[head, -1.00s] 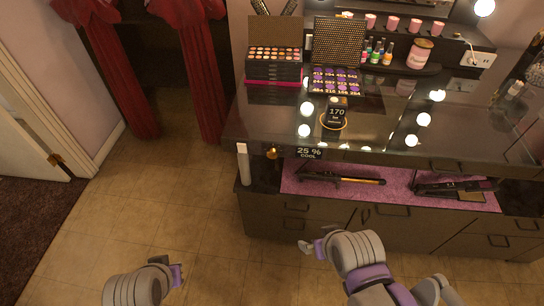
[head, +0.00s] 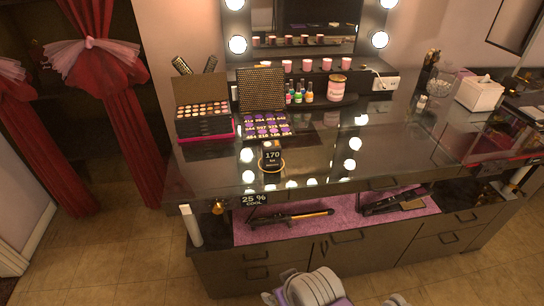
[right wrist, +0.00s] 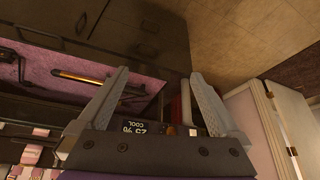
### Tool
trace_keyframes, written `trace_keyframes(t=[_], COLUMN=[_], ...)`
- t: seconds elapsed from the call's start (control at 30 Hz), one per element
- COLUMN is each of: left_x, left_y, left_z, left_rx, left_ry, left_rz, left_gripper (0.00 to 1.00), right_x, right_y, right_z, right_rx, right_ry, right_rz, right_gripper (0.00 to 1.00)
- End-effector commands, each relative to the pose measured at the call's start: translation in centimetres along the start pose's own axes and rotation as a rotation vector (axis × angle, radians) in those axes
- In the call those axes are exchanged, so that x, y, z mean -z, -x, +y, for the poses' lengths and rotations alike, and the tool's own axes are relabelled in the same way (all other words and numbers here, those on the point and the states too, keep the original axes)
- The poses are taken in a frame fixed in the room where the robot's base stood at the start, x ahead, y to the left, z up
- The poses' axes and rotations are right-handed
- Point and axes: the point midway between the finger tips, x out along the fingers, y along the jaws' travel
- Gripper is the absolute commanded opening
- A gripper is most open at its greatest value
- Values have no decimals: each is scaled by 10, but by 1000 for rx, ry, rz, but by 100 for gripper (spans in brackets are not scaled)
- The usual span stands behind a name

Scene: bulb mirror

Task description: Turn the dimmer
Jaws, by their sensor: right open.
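The dimmer looks to be the small gold knob (head: 218,207) on the front of the dark vanity, at its left end. Just right of it is a black display (head: 254,199) reading "25 % COOL". In the right wrist view the display (right wrist: 148,128) shows upside down, low between my fingers and partly hidden by the gripper body. My right gripper (right wrist: 160,73) is open and empty, its two grey fingers spread. In the head view part of my right arm shows at the bottom edge, below and in front of the vanity. My left gripper is out of the head view.
A white cylinder (head: 191,225) stands just left of the knob. Curling tools (head: 290,218) lie on the pink shelf lining (head: 345,211) below the counter. Makeup palettes (head: 203,122) and a round "170" display (head: 272,158) sit on top. The floor at left is clear.

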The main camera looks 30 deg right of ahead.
Motion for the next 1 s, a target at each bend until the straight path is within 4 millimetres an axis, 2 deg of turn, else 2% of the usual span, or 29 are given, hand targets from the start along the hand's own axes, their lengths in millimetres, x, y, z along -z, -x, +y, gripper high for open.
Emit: trace_keyframes(t=[0.07,0.2,0.27,0.37,0.43,0.57,0.67,0.8,0.9,1.0], left_x=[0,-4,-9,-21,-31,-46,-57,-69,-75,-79], left_y=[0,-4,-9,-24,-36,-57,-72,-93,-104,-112], left_z=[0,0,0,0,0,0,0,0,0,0], left_rx=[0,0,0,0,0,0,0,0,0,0], left_ry=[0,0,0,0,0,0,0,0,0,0], left_rz=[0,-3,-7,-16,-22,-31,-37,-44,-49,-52], left_gripper=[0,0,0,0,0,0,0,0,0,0], right_x=[0,0,0,6,18,51,82,120,138,148], right_y=[0,-6,-14,-35,-52,-77,-90,-102,-104,-104], right_z=[0,2,7,18,26,28,15,-22,-54,-80], right_rx=[0,-22,-59,-169,-274,-500,-696,-1006,-1220,-1393], right_ry=[0,59,155,436,698,1206,1579,2038,2272,2418], right_rz=[0,-2,-4,-10,-18,-47,-84,-170,-248,-321], right_gripper=[100,75,75,75,75,75,75,75,75,75])
